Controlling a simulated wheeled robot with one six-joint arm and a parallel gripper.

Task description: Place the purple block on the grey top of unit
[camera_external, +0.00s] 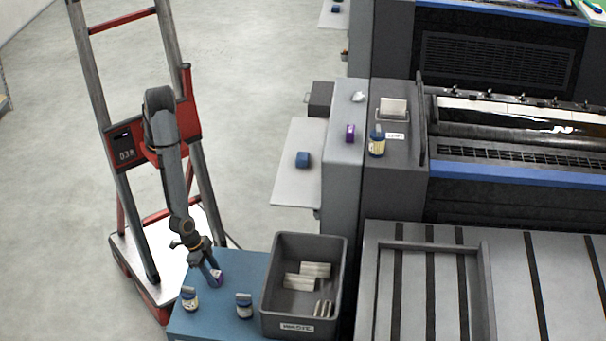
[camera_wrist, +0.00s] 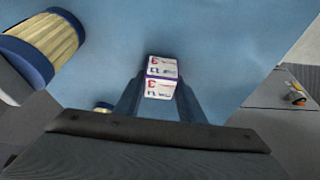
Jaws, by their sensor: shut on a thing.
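My gripper (camera_external: 211,272) is low over the blue cabinet top, with its fingers on either side of a small purple block (camera_external: 217,279). In the wrist view the block (camera_wrist: 161,70) sits between the two fingertips (camera_wrist: 158,95) and shows pale printed faces with purple edges. I cannot tell whether the block touches the blue top or is just above it. The grey top of the unit (camera_external: 344,104) is to the upper right in the external view. Another purple block (camera_external: 350,132) stands on it.
The blue top (camera_external: 234,263) also bears two jars (camera_external: 189,299) (camera_external: 244,306) near its front and a grey waste bin (camera_external: 269,300) on the right. A blue block (camera_external: 303,160) lies on a white shelf (camera_external: 294,187) left of the unit. One jar (camera_wrist: 46,43) is large in the wrist view.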

